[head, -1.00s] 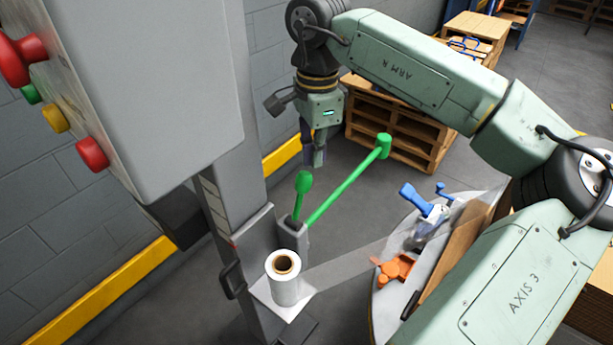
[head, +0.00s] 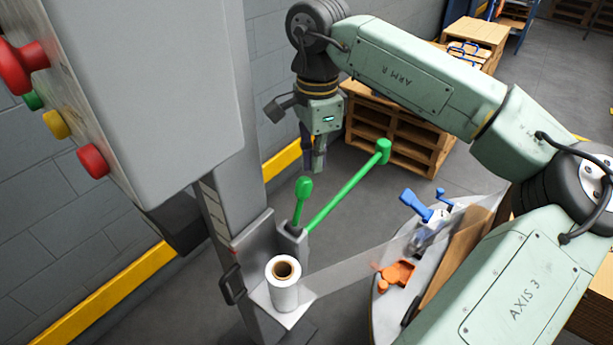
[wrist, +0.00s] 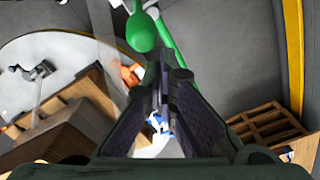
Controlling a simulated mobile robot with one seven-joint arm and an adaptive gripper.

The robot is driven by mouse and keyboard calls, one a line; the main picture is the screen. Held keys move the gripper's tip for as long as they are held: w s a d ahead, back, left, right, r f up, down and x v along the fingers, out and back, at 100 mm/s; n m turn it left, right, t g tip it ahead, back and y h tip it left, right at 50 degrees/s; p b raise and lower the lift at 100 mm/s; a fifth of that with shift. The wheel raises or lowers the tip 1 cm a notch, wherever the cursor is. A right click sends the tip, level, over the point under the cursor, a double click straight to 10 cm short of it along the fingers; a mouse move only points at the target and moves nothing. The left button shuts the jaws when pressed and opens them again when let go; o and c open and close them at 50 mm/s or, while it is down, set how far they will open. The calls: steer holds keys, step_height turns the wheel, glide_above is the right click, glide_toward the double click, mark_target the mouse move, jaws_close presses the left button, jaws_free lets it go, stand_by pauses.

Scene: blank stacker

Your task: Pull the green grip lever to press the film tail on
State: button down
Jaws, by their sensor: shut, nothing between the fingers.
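The green grip lever (head: 304,188) is a short upright stick with a rounded green knob, standing on a grey bracket at the machine's column. A longer green bar (head: 345,187) slants up right from the same bracket to a cylindrical end. In the wrist view the green knob (wrist: 141,33) is just beyond the fingertips. My gripper (head: 319,170) points down, shut and empty, a little above and right of the knob; no contact is visible. The film roll (head: 283,293) stands on a small plate below the bracket. Clear film (head: 345,271) stretches from it to the right.
A control box (head: 150,110) with coloured buttons hangs left. A round turntable (head: 383,318) at lower right bears a cardboard box, an orange part (head: 398,273) and a blue-handled tool (head: 417,203). Pallets (head: 400,135) stand behind my gripper. Grey floor lies between.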

mark_target(296, 212)
steer(key=shift+f, duration=0.1)
step_height(296, 212, down, 4)
steer(key=b, duration=0.3)
steer(key=shift+f, duration=0.2)
stand_by(0.4)
steer(key=shift+s+a+f+b, duration=0.1)
steer(key=shift+s+a+b, duration=0.2)
steer(key=shift+s+a, duration=0.4)
steer(key=shift+s+a+b, duration=0.25)
steer(key=shift+s+a, duration=0.25)
steer(key=shift+s, duration=0.45)
steer(key=shift+s+a+f+b, duration=0.1)
steer(key=shift+s+a+b, duration=0.2)
steer(key=shift+s+a, duration=0.4)
steer(key=shift+s+d, duration=0.1)
steer(key=w+d+p, duration=0.1)
steer(key=w+d, duration=0.3)
steer(key=w, duration=0.1)
steer(key=shift+w+r, duration=0.25)
steer(key=shift+w, duration=0.15)
steer(key=shift+d+r, duration=0.1)
